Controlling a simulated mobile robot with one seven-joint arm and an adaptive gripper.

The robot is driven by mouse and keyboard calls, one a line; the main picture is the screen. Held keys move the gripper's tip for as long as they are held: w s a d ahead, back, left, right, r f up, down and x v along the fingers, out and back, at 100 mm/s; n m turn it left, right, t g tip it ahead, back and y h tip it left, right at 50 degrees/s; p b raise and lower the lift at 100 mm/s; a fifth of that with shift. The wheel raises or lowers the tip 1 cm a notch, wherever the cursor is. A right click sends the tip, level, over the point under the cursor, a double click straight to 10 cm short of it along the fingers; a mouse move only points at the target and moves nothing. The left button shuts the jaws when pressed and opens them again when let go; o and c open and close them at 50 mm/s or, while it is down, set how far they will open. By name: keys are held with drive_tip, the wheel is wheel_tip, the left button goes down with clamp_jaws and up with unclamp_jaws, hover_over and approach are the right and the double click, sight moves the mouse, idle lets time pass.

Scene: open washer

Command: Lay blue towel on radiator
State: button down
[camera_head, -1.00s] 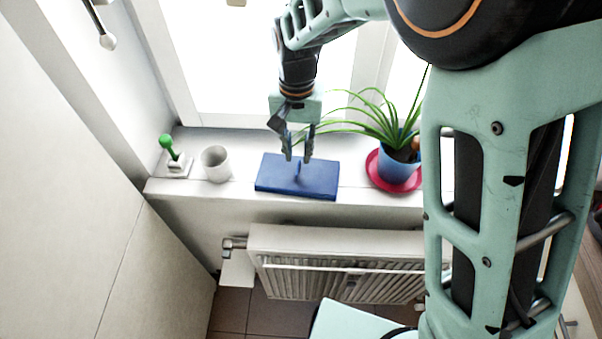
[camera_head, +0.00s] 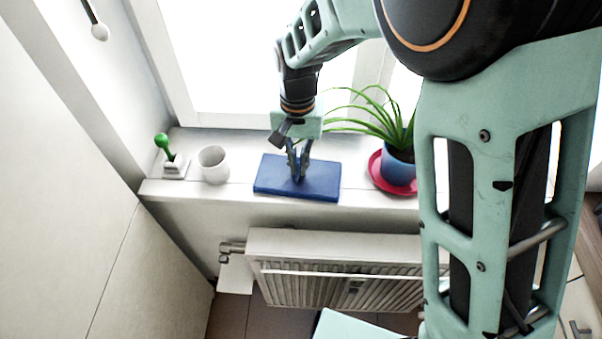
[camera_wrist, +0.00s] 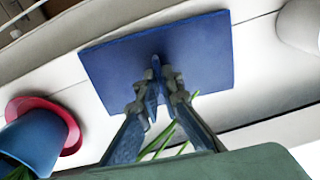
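The blue towel (camera_head: 325,181) lies flat as a folded rectangle on the windowsill, with a small raised ridge at its middle. My gripper (camera_head: 298,178) reaches down from above to the middle of the towel. Its fingers have closed together on the ridge. In the wrist view the fingertips (camera_wrist: 157,80) stand on either side of the ridge, and the towel (camera_wrist: 205,50) spreads flat around them. The white radiator (camera_head: 335,245) is on the wall below the sill, and its top is bare.
A blue pot (camera_head: 397,168) with a green plant stands on a red saucer (camera_head: 376,172) to the right of the towel. A white cup (camera_head: 213,165) and a green-knobbed item (camera_head: 163,143) stand to the left. The windowsill (camera_head: 235,190) has a free front edge.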

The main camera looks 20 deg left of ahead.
drive_tip(key=shift+w+d+r+p, duration=0.1)
drive_tip(key=shift+d+r+p, duration=0.15)
drive_tip(key=shift+r+p, duration=0.5)
drive_tip(key=shift+d+r+p, duration=0.25)
drive_tip(key=shift+r+p, duration=0.2)
drive_tip(key=shift+r, duration=0.55)
idle(0.8)
